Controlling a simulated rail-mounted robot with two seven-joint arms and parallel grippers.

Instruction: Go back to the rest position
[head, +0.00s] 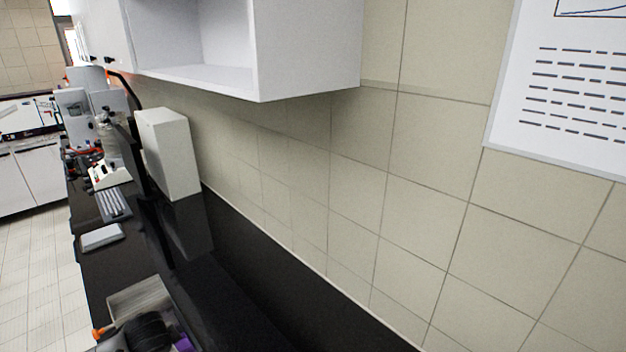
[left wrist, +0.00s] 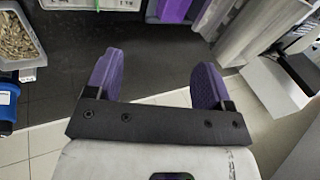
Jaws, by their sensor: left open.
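My left gripper (left wrist: 155,75) shows in the left wrist view. Its two purple fingers are spread apart with nothing between them, over a dark surface and pale floor beyond. In the head view, a dark rounded part with purple (head: 183,344) and orange bits sits at the bottom left edge; it is cut off, and I cannot tell whether it is mine. My right gripper cannot be made out.
A grey tray (left wrist: 18,42) of grains and a blue object (left wrist: 7,103) lie left in the wrist view. In the head view, a white box (head: 168,153) and keyboard (head: 113,204) stand on the black bench (head: 275,305), under a white cabinet (head: 305,45). Bare bench runs along the wall.

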